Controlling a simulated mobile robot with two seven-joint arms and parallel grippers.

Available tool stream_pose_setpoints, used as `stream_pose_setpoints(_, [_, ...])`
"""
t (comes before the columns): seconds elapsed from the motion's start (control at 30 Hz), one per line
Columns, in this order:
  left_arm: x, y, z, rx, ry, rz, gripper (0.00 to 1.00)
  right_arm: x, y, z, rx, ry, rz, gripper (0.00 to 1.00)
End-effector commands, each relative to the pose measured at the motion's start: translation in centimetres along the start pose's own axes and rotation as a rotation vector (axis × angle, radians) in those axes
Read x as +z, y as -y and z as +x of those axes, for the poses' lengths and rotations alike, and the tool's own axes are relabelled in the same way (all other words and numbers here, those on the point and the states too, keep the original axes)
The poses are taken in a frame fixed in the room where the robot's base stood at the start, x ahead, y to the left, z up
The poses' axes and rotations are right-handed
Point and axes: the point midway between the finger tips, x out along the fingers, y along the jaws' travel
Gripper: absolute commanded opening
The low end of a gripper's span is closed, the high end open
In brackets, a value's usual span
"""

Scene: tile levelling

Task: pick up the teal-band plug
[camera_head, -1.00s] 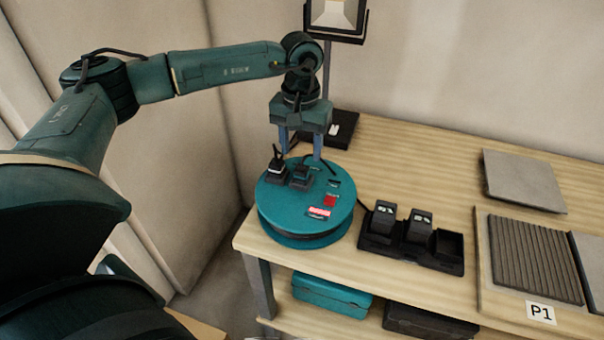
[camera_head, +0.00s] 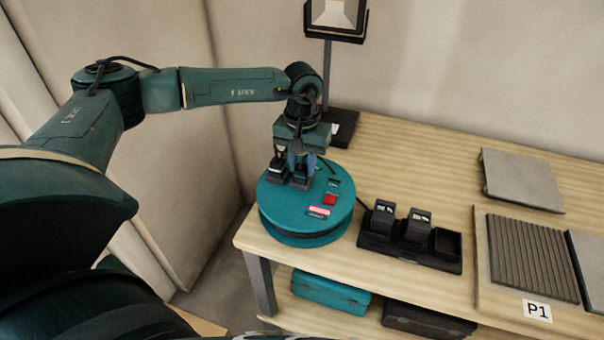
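A round teal cable reel (camera_head: 276,222) stands on the bench's left corner with two dark plugs on its top. The left plug (camera_head: 277,171) shows a pale band. The right plug (camera_head: 302,182) looks like the teal-band plug, though its band is mostly hidden by the fingers. My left gripper (camera_head: 302,168) points down over the reel, its fingers close together on either side of this right plug. It appears shut on the plug, which still sits on the reel top. My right gripper is not in view.
A black charger with two battery packs (camera_head: 410,252) stands right of the reel. A lamp on a stand (camera_head: 327,80) is behind. A grey tile (camera_head: 522,180) and a ribbed panel (camera_head: 530,258) labelled P1 lie at right. Bare bench top (camera_head: 420,165) lies between.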

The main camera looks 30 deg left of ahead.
Motion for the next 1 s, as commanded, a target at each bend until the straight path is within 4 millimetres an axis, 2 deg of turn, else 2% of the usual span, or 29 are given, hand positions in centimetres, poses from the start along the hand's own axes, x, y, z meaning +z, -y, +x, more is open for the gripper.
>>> stream_pose_setpoints(0.03, [0.0,0.0,0.0,0.000,0.000,0.000,0.20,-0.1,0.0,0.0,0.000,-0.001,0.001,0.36])
stream_pose_setpoints(0.3, [0.0,0.0,-0.1,0.000,-0.001,0.000,0.00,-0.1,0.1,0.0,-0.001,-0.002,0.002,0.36])
stream_pose_setpoints(0.57, [-0.1,0.0,-0.4,0.000,-0.001,0.000,0.00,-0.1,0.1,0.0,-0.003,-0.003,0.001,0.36])
stream_pose_setpoints(0.67, [-0.1,0.0,-1.6,0.002,-0.005,0.000,0.00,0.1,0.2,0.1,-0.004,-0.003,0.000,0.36])
stream_pose_setpoints(1.0, [0.0,0.0,-8.1,0.001,-0.003,0.000,0.00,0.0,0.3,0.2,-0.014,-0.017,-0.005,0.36])
